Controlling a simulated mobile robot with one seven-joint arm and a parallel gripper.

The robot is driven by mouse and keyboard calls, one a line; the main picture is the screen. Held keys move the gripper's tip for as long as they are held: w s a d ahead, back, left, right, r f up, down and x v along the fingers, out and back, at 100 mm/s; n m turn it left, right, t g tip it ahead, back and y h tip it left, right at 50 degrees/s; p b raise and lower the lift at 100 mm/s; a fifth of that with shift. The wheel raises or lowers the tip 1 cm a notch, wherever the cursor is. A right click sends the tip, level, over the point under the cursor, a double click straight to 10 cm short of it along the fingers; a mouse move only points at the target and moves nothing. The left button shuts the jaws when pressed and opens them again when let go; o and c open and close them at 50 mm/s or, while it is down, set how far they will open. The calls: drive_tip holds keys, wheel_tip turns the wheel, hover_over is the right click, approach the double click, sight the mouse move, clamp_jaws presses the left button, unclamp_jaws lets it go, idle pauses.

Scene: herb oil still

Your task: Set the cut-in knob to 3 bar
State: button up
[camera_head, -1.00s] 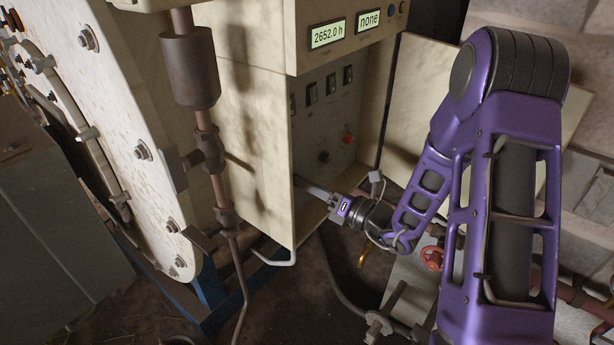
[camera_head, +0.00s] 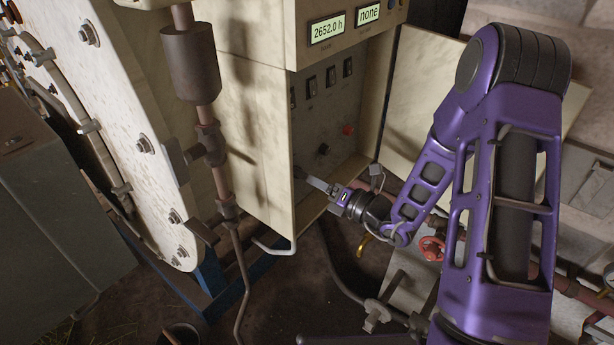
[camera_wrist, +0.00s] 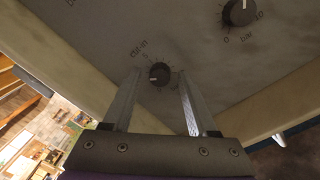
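The cut-in knob (camera_wrist: 159,74) is small, round and black, on the grey panel in the wrist view, with "cut-in" printed beside it. Its pale pointer mark is toward the lower left in the picture; the scale figures are too small to read surely. My gripper (camera_wrist: 160,76) is open, one finger on each side of the knob with a visible gap to each. I cannot tell how far the tips are from the panel. In the head view, my gripper (camera_head: 302,172) reaches into the cabinet's lower opening; its tips and the cut-in knob are hard to make out there.
A larger knob (camera_wrist: 238,12) marked 0 to 10 bar sits to the upper right in the wrist view. The panel (camera_head: 318,116) also bears switches and a red button (camera_head: 348,130). The cabinet's side wall (camera_head: 262,150) stands close left of my gripper.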

drive_tip(key=shift+d, duration=0.1)
drive_tip(key=v, duration=1.7)
drive_tip(key=shift+s, duration=0.15)
